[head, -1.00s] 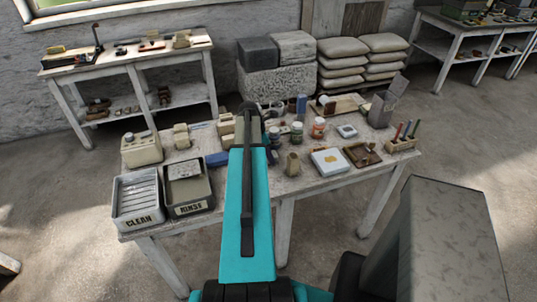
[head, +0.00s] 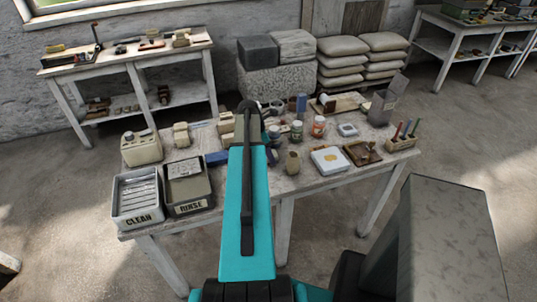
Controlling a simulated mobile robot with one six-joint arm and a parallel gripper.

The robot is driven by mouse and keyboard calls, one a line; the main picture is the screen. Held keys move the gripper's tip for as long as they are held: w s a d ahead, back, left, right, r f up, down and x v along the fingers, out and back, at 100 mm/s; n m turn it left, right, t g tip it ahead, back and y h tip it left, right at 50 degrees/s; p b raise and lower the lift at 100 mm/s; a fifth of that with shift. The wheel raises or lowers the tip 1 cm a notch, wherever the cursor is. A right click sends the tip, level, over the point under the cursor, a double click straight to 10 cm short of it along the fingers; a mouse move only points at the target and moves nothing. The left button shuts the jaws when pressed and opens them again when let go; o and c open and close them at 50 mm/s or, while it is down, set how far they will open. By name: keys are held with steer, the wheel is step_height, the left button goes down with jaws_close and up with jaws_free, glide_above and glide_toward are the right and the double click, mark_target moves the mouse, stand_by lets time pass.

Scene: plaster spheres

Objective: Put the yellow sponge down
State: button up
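I cannot make out the yellow sponge for sure. A small yellow patch shows on a white square tray or box (head: 318,165) on the worktable (head: 290,183); it is too small to tell what it is. My teal arm reaches forward over the table's middle, up to a dark joint. My gripper and whatever it may hold are hidden beyond the arm.
A CLEAN tray (head: 137,217) and a RINSE tray (head: 189,205) stand at the table's left front. A beige canister (head: 142,149) is behind them. Several jars, a wooden tray (head: 362,153) and a pen holder (head: 400,144) crowd the right side.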

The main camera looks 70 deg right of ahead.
steer(key=b+v, duration=0.3)
steer(key=v, duration=0.9)
stand_by(1.0)
